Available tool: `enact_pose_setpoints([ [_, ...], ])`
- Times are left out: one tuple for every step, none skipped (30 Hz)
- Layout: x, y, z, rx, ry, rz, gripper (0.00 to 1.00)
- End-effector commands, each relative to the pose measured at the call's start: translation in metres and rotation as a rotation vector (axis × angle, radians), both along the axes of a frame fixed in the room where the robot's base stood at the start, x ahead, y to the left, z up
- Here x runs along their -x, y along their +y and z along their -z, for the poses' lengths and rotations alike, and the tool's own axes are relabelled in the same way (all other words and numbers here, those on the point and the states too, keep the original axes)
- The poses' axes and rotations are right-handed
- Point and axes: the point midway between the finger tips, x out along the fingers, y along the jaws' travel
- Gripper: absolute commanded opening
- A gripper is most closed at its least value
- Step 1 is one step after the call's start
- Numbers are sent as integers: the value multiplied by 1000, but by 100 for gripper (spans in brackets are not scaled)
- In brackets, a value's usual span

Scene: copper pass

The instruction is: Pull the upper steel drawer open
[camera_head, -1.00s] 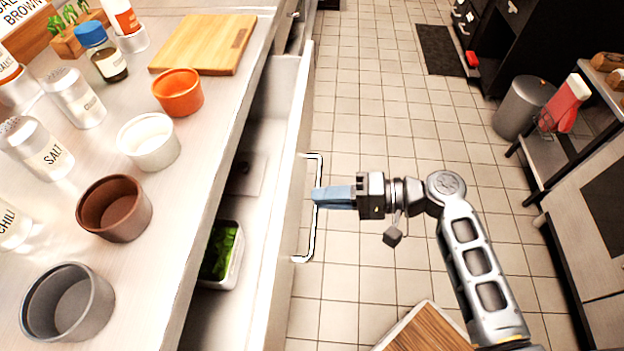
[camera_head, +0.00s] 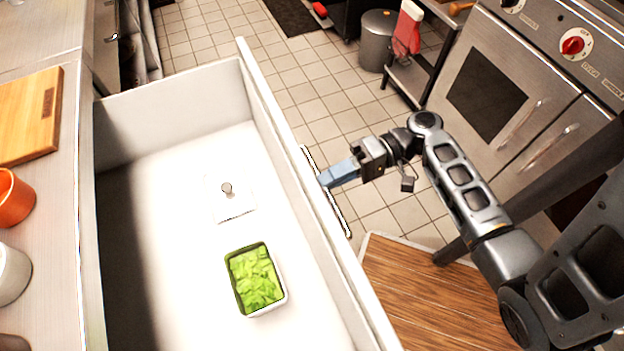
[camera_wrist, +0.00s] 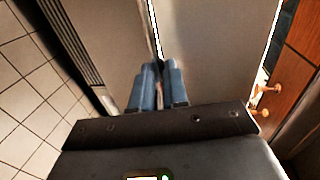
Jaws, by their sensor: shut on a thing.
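The upper steel drawer (camera_head: 130,110) stands far out from the counter in the head view, with its inside open to view. Its bar handle (camera_head: 341,212) is on the outer face of the drawer front. My gripper (camera_head: 326,180) is shut on the handle, its blue fingers meeting the bar from the right. In the wrist view the blue fingers (camera_wrist: 158,86) are closed together around the thin bar against the steel front. A white container of green leaves (camera_head: 256,279) and a white lid with a knob (camera_head: 229,195) lie inside the drawer.
The counter at left holds a cutting board (camera_head: 28,115) and an orange bowl (camera_head: 12,198). A wooden-topped surface (camera_head: 425,300) is below my arm. An oven (camera_head: 500,90) and a grey bin (camera_head: 378,42) stand beyond. Tiled floor lies between.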

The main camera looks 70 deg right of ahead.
Motion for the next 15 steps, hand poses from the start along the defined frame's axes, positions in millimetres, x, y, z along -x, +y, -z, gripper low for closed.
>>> enact_pose_setpoints([
  [3,-2,1,-1,2,-1,0],
  [4,-4,1,0,2,-1,0],
  [5,-5,1,0,2,-2,0],
  [6,-6,1,0,2,-2,0],
  [7,-6,1,0,2,-2,0],
  [7,-7,1,0,2,-2,0],
  [7,-7,1,0,2,-2,0],
  [8,-7,1,0,2,-2,0],
  [8,-7,1,0,2,-2,0],
  [8,-7,1,0,2,-2,0],
  [8,-7,1,0,2,-2,0],
  [8,-7,1,0,2,-2,0],
  [8,-7,1,0,2,-2,0],
  [8,-7,1,0,2,-2,0],
  [8,-7,1,0,2,-2,0],
])
